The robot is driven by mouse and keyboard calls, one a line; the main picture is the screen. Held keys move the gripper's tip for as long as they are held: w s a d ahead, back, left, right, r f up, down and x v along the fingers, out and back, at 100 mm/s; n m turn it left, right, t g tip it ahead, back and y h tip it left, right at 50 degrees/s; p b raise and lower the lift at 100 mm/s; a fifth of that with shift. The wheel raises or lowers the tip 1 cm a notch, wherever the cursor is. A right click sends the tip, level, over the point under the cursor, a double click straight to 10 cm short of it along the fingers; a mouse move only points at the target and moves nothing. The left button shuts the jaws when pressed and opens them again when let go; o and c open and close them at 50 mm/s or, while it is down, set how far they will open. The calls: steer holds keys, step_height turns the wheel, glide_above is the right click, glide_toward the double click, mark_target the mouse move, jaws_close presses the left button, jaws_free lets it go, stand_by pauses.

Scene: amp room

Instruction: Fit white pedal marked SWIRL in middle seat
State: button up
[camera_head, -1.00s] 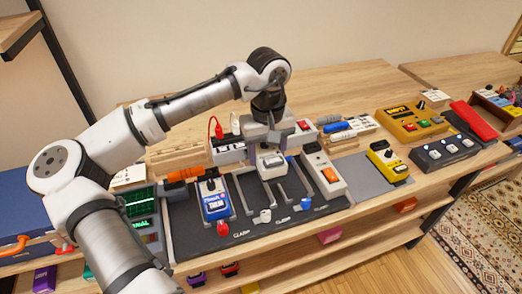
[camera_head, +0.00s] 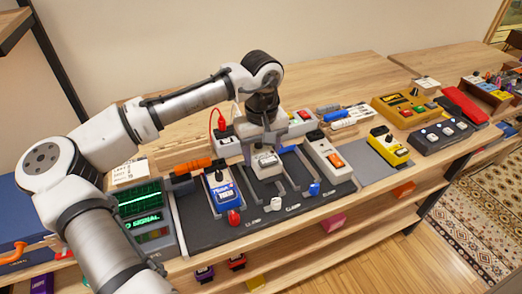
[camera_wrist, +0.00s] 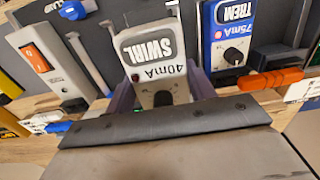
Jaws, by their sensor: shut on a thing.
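The white SWIRL pedal (camera_wrist: 155,60) is in my gripper (camera_wrist: 160,100), whose fingers are on its two sides. In the head view the pedal (camera_head: 265,163) is over the back part of the middle seat of the dark board (camera_head: 250,232). The white clamp knob (camera_head: 276,204) is in front of it. I cannot tell whether the pedal touches the board. A blue TREM pedal (camera_head: 222,191) stands in the left seat behind a red knob (camera_head: 234,218). A blue knob (camera_head: 314,188) marks the right seat.
A white pedal with an orange switch (camera_head: 328,153) stands close on the right. An orange-handled tool (camera_head: 192,166) lies behind the TREM pedal. A white power strip (camera_head: 229,147) is behind the board. A green-screen scope (camera_head: 145,215) is at the left, a yellow pedal (camera_head: 388,147) farther right.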

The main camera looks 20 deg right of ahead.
step_height(320, 180, down, 3)
steer(key=shift+f+b, duration=0.1)
steer(key=shift+b, duration=1.1)
steer(key=shift+f+b, duration=0.35)
steer(key=shift+f, duration=0.65)
steer(key=shift+p, duration=0.65)
steer(key=shift+f, duration=0.7)
